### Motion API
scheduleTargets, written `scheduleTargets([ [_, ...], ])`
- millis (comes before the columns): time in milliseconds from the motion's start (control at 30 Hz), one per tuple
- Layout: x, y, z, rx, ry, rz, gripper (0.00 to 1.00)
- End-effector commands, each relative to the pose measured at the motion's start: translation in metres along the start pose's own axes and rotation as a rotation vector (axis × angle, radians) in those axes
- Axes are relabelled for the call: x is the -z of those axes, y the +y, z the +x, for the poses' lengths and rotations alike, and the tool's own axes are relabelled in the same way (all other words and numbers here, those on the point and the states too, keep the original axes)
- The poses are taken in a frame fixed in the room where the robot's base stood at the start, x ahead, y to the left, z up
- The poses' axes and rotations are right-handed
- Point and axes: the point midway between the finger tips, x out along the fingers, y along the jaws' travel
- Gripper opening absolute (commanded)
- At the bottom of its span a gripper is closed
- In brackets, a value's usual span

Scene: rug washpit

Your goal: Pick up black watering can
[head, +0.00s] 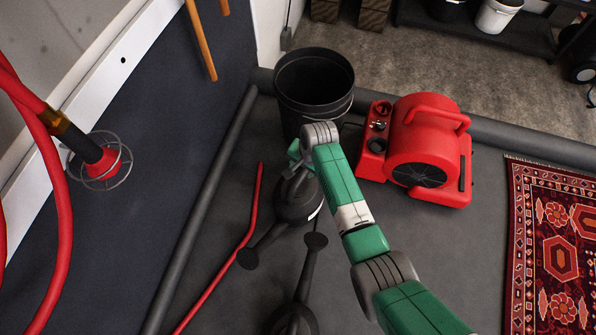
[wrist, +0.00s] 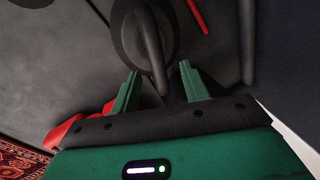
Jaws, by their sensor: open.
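A black watering can (head: 297,205) stands on the dark floor, partly hidden under my arm, its spout pointing down-left. In the wrist view the black watering can (wrist: 127,30) is just beyond the fingertips. Its curved handle runs down toward the space between the fingers; I cannot tell if they touch it. My gripper (head: 291,160) is at the handle side of the can, and in the wrist view my gripper (wrist: 160,72) has its two green fingers apart. A second dark watering can (head: 294,318) is at the bottom edge, its long spout pointing up.
A black bucket (head: 313,95) stands just behind the can. A red blower (head: 425,150) is to its right. A red hose or rod (head: 240,240) lies left of the can. A pipe-like edge (head: 200,215) bounds the floor. A patterned rug (head: 555,250) lies far right.

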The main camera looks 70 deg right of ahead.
Motion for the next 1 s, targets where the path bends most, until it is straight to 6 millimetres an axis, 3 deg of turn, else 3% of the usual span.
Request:
scheduleTargets([
  [33, 0.001, 0.009, 0.011, -0.013, -0.012, 0.020, 0.45],
  [100, 0.001, 0.014, 0.012, -0.022, -0.020, 0.032, 0.45],
  [200, 0.000, 0.014, 0.014, -0.023, -0.020, 0.032, 0.45],
  [400, -0.001, 0.015, 0.039, -0.023, -0.019, 0.030, 0.45],
  [567, -0.001, 0.014, 0.044, -0.022, -0.018, 0.029, 0.45],
  [833, -0.006, 0.014, 0.090, -0.022, -0.018, 0.028, 0.45],
  [1000, -0.006, 0.013, 0.088, -0.020, -0.017, 0.028, 0.45],
])
